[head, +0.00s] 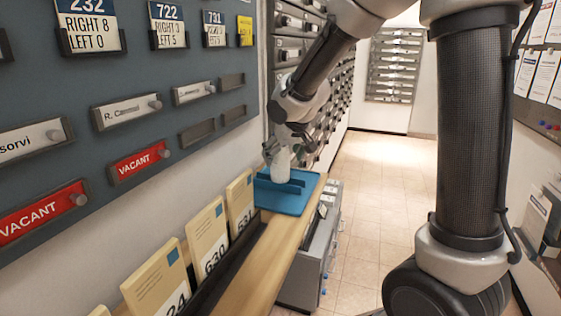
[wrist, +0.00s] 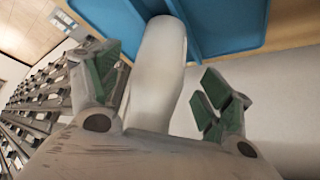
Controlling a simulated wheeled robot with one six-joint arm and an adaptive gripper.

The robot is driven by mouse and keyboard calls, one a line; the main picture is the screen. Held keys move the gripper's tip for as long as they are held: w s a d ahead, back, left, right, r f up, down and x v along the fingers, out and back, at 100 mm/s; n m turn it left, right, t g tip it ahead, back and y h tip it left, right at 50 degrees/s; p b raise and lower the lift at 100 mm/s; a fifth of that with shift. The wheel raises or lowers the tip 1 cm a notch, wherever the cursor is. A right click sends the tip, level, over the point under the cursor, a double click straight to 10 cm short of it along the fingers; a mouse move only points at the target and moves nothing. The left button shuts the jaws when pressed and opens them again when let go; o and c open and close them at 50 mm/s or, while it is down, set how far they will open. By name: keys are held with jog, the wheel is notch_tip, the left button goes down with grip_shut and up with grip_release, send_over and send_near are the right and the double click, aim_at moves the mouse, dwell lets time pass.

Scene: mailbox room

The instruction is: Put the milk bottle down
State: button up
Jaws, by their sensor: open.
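The white milk bottle (head: 281,165) stands upright on a blue tray (head: 291,202) at the far end of the wooden shelf. In the wrist view the bottle (wrist: 157,70) lies between the two green-padded fingers of my gripper (wrist: 158,92), with a gap visible on the right side. My gripper (head: 285,148) is open around the upper part of the bottle in the head view. The blue tray (wrist: 235,25) also shows behind the bottle in the wrist view. The bottle's top is hidden by the gripper.
Several numbered cards (head: 207,243) stand in a dark rack along the wooden shelf (head: 262,262). A blue board (head: 150,75) with name plates hangs on the left wall. A grey cabinet (head: 316,250) stands beside the shelf. The tiled floor (head: 365,200) to the right is clear.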

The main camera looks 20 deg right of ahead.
jog(key=x, duration=0.3)
jog(key=shift+r, duration=0.1)
jog(key=c, duration=1.7)
jog(key=shift+o, duration=0.2)
jog(key=shift+r, duration=0.1)
